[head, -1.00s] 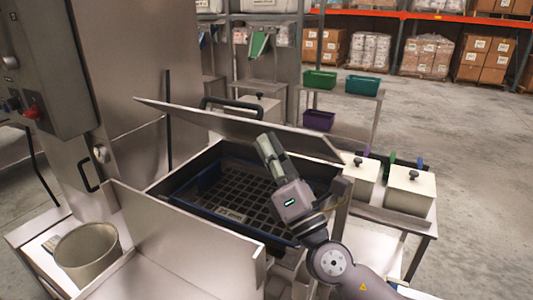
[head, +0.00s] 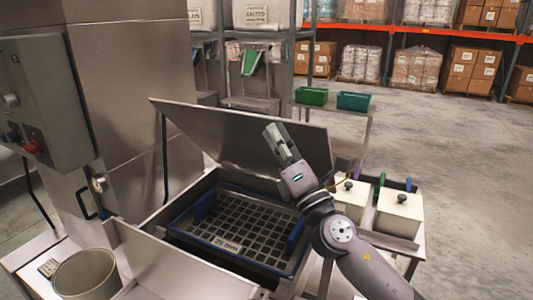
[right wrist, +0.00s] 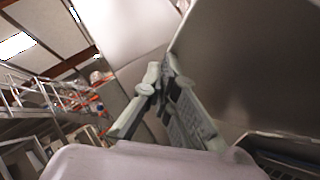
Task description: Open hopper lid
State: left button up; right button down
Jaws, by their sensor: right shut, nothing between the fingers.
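The hopper lid (head: 235,137) is a flat metal panel, raised at a steep tilt over the back of the hopper (head: 150,222). Its underside faces me. Inside the hopper a dark grid (head: 245,225) with a blue frame lies in view. My right gripper (head: 275,130) is in front of the lid's underside, right of its middle, with its fingers pointing up. Its fingers (right wrist: 160,80) are shut and empty in the right wrist view, close to the lid (right wrist: 245,60); I cannot tell if they touch it. The lid's handle is hidden. My left gripper is not in view.
A control box (head: 45,85) with a red knob is on the left. A round metal pot (head: 87,275) stands at the front left. White lidded boxes (head: 400,212) stand on a side table at right. Green (head: 311,96) and teal (head: 353,101) bins are behind. The floor at right is clear.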

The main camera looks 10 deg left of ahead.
jog(key=w+d+r+m, duration=0.1)
jog(key=w+d+r, duration=0.2)
jog(key=w+r, duration=0.2)
jog(key=w+d+r+h+p, duration=0.1)
jog(key=w+d+r, duration=0.2)
jog(key=w, duration=0.8)
jog(key=shift+r+m, duration=0.4)
jog(key=shift+r, duration=0.75)
jog(key=shift+f, duration=0.1)
